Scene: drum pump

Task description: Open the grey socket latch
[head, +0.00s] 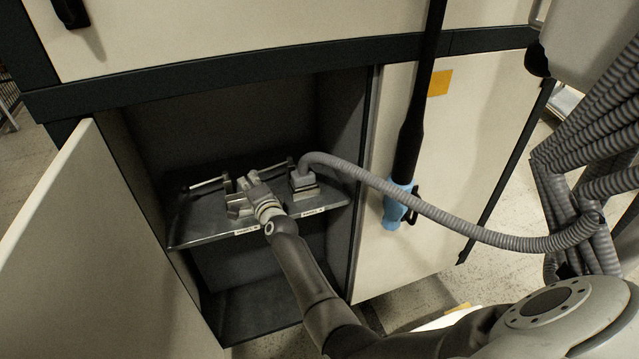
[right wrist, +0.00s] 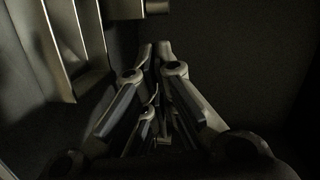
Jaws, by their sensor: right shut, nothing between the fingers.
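Inside the open cabinet, a metal shelf (head: 200,238) carries two sockets with labels on the front edge. The grey connector (head: 303,181) on the hose sits at the right socket. The left socket (head: 238,205) is partly hidden by my right gripper (head: 254,180). Thin lever bars (head: 207,183) stick out beside the sockets. I cannot tell which part is the grey latch. My right gripper is shut and empty, reaching over the shelf between the sockets. In the right wrist view its fingers (right wrist: 155,50) meet near a blurred metal part (right wrist: 128,8). Contact cannot be told. My left gripper is not in view.
A grey corrugated hose (head: 450,225) runs from the connector to the right, across the cabinet front. A black tube with a blue end (head: 397,205) hangs before the closed panel. The open door (head: 85,260) stands at the left. The compartment below the shelf is empty.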

